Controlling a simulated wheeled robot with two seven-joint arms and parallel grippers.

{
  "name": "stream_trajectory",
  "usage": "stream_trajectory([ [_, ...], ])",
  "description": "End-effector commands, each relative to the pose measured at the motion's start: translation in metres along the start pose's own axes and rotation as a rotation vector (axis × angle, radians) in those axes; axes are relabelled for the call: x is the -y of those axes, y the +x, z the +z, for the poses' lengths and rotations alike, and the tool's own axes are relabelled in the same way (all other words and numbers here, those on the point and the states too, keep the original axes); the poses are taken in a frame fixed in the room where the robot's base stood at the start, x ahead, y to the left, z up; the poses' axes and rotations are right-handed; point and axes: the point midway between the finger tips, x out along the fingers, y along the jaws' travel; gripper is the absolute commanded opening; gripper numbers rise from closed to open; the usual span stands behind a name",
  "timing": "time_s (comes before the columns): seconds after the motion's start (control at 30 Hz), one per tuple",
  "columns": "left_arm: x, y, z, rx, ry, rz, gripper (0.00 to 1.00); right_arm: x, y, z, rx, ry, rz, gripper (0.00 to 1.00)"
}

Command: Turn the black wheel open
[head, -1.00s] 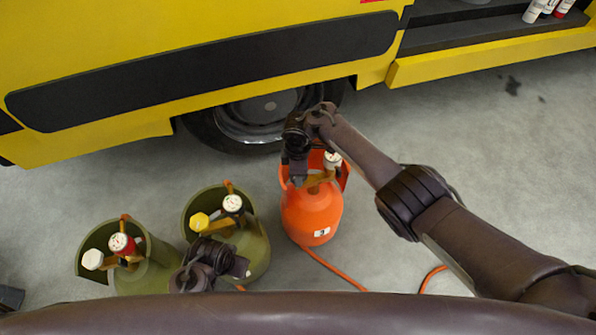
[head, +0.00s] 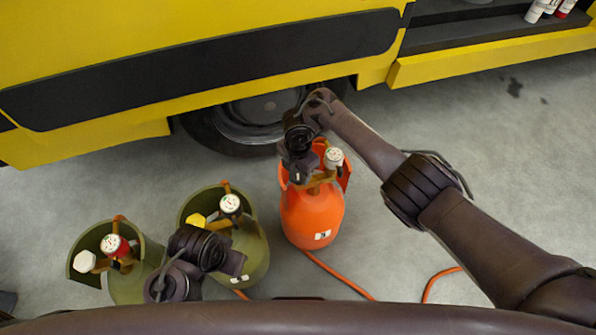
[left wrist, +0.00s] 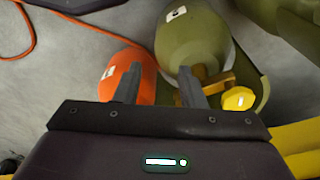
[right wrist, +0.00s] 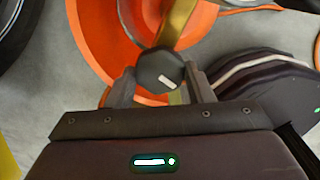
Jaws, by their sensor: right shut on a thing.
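The black wheel (right wrist: 160,70) is a faceted knob with a white mark, on the brass valve of the orange cylinder (head: 312,217). My right gripper (right wrist: 160,86) is shut on the wheel, with one finger on each side. In the head view my right gripper (head: 300,175) hides the wheel at the top of the cylinder. My left gripper (left wrist: 157,82) is open and empty. In the left wrist view its fingers point towards the orange cylinder and a green cylinder (left wrist: 193,40). In the head view it hangs over the green cylinders.
Two green cylinders stand to the left, one with a yellow wheel (head: 196,221), the other with red (head: 113,247) and white wheels (head: 84,261). A gauge (head: 333,157) sits beside my right gripper. A yellow vehicle (head: 200,100) blocks the back. An orange hose (head: 340,275) crosses the floor.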

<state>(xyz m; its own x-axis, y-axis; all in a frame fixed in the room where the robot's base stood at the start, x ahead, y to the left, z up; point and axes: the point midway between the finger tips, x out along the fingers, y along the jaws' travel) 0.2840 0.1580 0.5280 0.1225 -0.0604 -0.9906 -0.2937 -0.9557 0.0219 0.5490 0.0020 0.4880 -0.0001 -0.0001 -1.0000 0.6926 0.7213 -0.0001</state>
Motion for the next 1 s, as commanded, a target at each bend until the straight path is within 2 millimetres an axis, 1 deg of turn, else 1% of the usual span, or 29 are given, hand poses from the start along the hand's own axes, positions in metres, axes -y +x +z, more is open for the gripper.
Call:
stream_trajectory([
  [0.23,-0.0023,0.0020,-0.0021,-0.017,0.006,0.004,0.36,0.0007,0.0006,0.0007,0.001,-0.044,-0.002,0.25],
  [0.63,-0.0027,0.0017,-0.0027,-0.021,0.006,0.004,0.36,0.0006,0.0003,0.0007,0.001,-0.047,-0.001,0.25],
  [0.67,-0.0027,0.0017,-0.0027,-0.021,0.007,0.004,0.36,0.0006,0.0003,0.0007,0.001,-0.047,-0.001,0.51],
  [0.8,-0.0028,0.0017,-0.0026,-0.020,0.006,0.005,0.36,0.0004,0.0002,0.0005,0.001,-0.047,-0.001,0.69],
  [1.0,-0.0028,0.0017,-0.0024,-0.019,0.006,0.005,0.36,0.0001,0.0000,0.0003,0.000,-0.047,0.000,0.69],
])
